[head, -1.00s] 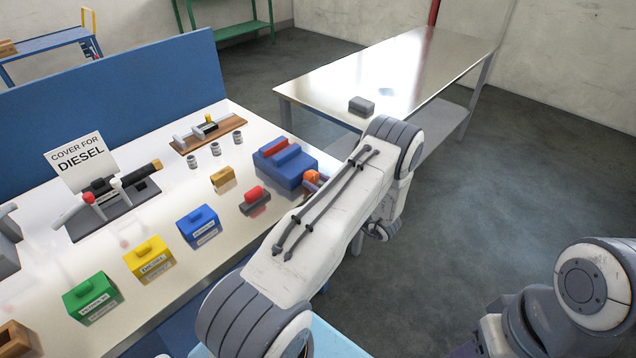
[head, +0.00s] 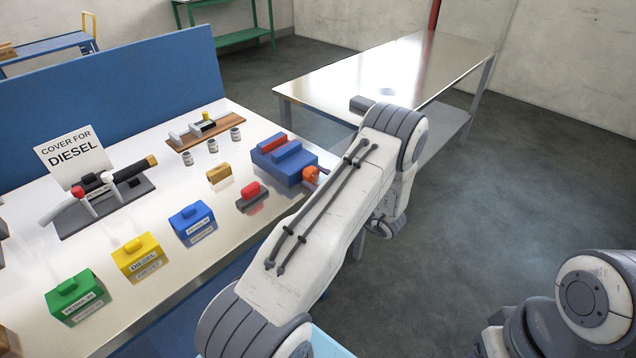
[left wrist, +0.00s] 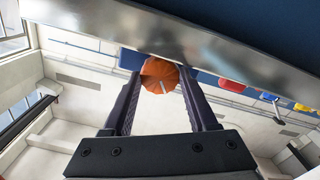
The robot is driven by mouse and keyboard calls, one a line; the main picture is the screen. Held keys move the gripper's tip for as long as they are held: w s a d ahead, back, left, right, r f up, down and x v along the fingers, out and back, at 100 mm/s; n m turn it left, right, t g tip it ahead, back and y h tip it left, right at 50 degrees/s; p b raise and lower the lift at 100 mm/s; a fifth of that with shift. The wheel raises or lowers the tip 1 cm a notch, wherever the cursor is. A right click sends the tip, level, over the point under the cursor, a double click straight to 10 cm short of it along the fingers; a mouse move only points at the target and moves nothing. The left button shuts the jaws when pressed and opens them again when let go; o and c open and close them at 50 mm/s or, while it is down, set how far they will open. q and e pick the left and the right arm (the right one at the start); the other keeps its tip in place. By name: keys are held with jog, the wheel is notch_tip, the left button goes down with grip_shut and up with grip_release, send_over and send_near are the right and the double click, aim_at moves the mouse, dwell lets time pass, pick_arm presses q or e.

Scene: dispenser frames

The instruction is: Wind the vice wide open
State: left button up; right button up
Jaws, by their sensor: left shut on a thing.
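The blue vice (head: 290,168) sits near the right end of the white bench, with a red piece (head: 272,144) at its back part beside a raised blue block. Its orange knob (head: 311,174) sticks out on the right, at the bench edge. My left gripper (left wrist: 160,74) is shut on the orange knob (left wrist: 157,70), with one dark finger on each side of it in the left wrist view. In the head view my left arm hides most of this gripper. How far apart the vice jaws stand is hard to tell. My right gripper is not in view.
Green (head: 74,297), yellow (head: 139,258) and blue (head: 192,222) boxes line the bench front. A red-topped grey piece (head: 252,198) and a small tan block (head: 219,174) lie near the vice. A sign stands behind a pipe fixture. A metal table (head: 400,75) stands beyond open floor.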

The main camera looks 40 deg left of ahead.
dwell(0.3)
pick_arm(q)
jog(key=o, duration=1.4)
jog(key=d, duration=0.3)
jog(key=d+b, duration=0.1)
jog(key=d, duration=0.3)
jog(key=s+d+b, duration=0.1)
jog(key=d, duration=0.2)
jog(key=shift+d, duration=0.25)
jog(key=shift+w, duration=0.15)
